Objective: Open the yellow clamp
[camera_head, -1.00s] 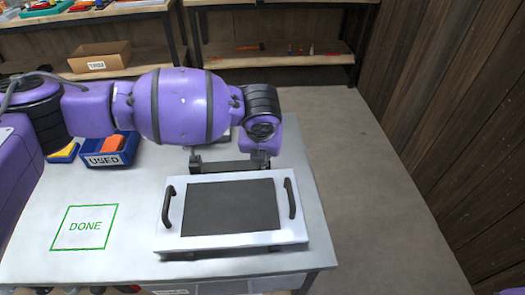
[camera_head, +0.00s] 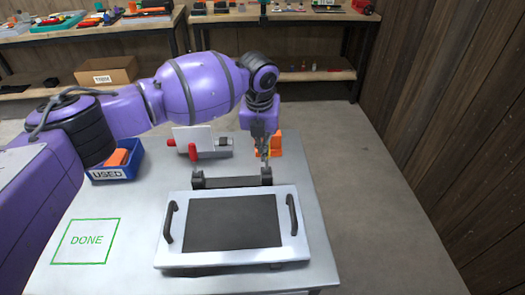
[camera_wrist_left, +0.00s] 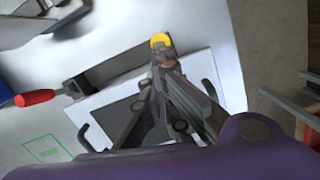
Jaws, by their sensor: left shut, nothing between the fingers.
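A small yellow part, which looks like the yellow clamp, shows in the left wrist view (camera_wrist_left: 160,41) at the tips of my left gripper (camera_wrist_left: 165,62). In the head view my left gripper (camera_head: 265,154) points down behind the back right corner of the white panel (camera_head: 291,238). Its fingers are shut with nothing between them. The yellow part is close beside the fingertips; I cannot tell whether they touch. Much of the clamp is hidden or too small to read. My right gripper is not in view.
A black bar (camera_head: 230,183) runs along the panel's back edge. A red-handled tool (camera_head: 193,153) and an orange block (camera_head: 277,142) are behind it. The blue USED bin (camera_head: 130,171) stands at left. The green DONE square (camera_head: 86,241) is empty.

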